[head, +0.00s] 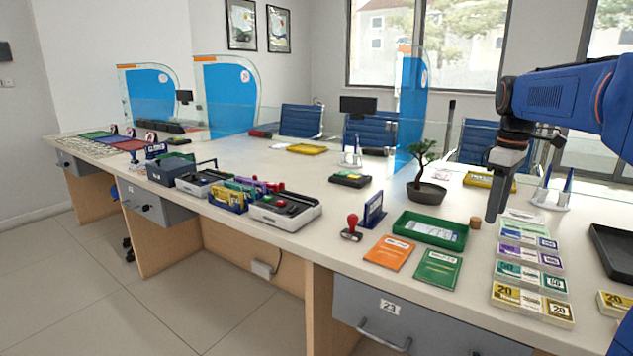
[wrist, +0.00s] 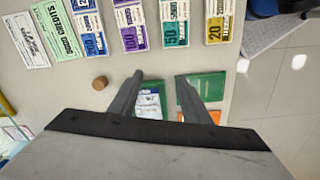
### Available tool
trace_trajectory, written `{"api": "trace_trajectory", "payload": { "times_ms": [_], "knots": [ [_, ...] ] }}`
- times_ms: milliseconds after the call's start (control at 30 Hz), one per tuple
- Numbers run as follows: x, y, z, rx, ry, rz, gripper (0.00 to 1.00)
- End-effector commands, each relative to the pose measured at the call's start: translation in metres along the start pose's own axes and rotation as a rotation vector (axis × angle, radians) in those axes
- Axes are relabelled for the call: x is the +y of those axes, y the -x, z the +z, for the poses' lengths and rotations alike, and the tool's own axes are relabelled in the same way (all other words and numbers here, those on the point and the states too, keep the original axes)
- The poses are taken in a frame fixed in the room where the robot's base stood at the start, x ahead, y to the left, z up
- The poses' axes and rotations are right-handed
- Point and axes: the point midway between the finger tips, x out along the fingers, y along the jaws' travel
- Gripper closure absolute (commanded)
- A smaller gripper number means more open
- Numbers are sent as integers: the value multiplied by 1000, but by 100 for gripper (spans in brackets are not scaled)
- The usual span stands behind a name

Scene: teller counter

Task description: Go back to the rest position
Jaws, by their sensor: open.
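My gripper (head: 493,205) hangs from my blue arm above the right part of the counter, pointing down. In the wrist view my gripper (wrist: 158,80) shows two dark fingers spread apart with nothing held between them. Below lie the counter top, a green tray (head: 400,225) with paper slips in it, and a green booklet (head: 438,269). The green booklet (wrist: 207,86) also shows in the wrist view, partly behind a finger. A small brown cork-like cylinder (head: 475,223) stands next to the gripper in the head view.
Banknote bundles (head: 530,274) lie in a column at the right, beside a black tray (head: 612,250). An orange booklet (head: 390,252), a red stamp (head: 351,229), a blue sign (head: 374,210) and a bonsai (head: 425,190) stand nearby. Clear glass and blue screens (head: 411,110) rise behind.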

Motion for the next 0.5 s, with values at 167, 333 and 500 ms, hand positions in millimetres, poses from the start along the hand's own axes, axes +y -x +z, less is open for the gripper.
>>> {"api": "trace_trajectory", "payload": {
  "times_ms": [167,333,500],
  "knots": [
    [-25,-2,5,16,-46,22,57],
    [-57,-8,13,40,-110,47,57],
    [-104,-22,27,82,-209,81,57]
  ]
}}
